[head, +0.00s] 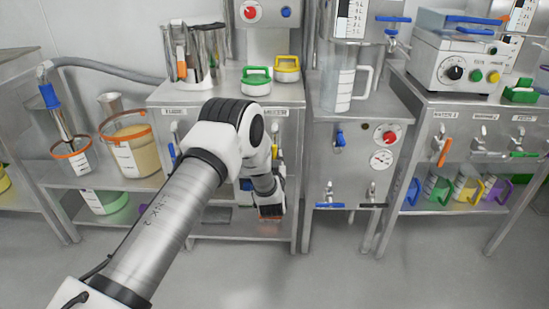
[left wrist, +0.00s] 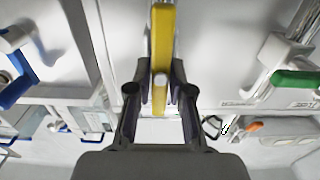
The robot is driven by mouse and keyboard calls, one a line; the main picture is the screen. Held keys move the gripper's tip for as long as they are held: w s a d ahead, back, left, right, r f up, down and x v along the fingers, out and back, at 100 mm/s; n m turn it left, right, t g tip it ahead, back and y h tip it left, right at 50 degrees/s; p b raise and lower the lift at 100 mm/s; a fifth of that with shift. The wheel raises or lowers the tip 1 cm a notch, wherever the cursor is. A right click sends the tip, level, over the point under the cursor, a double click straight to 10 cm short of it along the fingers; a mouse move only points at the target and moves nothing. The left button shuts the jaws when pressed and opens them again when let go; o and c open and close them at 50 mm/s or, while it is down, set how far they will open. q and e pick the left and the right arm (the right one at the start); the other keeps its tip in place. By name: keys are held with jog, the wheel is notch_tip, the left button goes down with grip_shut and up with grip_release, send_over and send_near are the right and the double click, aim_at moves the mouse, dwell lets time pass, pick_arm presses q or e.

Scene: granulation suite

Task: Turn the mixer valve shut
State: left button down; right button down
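A yellow lever handle (left wrist: 162,50) hangs straight in front of my left gripper (left wrist: 161,82) in the left wrist view. The two dark fingers stand one on each side of it, with their tips close against its sides, and they look shut on it. In the head view my left arm reaches down to the front of the steel stand in the middle, and its own links hide most of the valve and the fingers. My right gripper is not in view.
A blue-handled valve (left wrist: 18,78) is left of the gripper and a green-handled one (left wrist: 292,80) right of it. In the head view, a panel with a red knob (head: 386,134) stands right of the arm. A beaker of tan material (head: 135,150) stands on the left shelf.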

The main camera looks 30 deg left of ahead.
pick_arm(q)
jog(key=shift+m, duration=0.3)
jog(key=shift+d+r+m+p, duration=0.1)
jog(key=shift+m+p, duration=0.6)
jog(key=shift+p, duration=0.1)
jog(key=m+p, duration=0.1)
jog(key=m, duration=0.1)
jog(key=shift+w+d+m+p, duration=0.1)
jog(key=shift+m+p, duration=0.2)
jog(key=m+p, duration=0.1)
jog(key=m, duration=0.1)
jog(key=shift+d+m, duration=0.1)
jog(key=shift+m, duration=0.2)
jog(key=shift+w+d+f+m+p, duration=0.15)
jog(key=shift+m+p, duration=0.4)
jog(key=shift+m, duration=1.25)
jog(key=shift+f+m+p, duration=0.3)
jog(key=shift+m+p, duration=0.3)
jog(key=shift+m, duration=1.2)
jog(key=shift+w+d+f+m+p, duration=0.15)
jog(key=shift+m+p, duration=0.4)
jog(key=shift+m, duration=1.25)
jog(key=shift+s+a+f, duration=0.1)
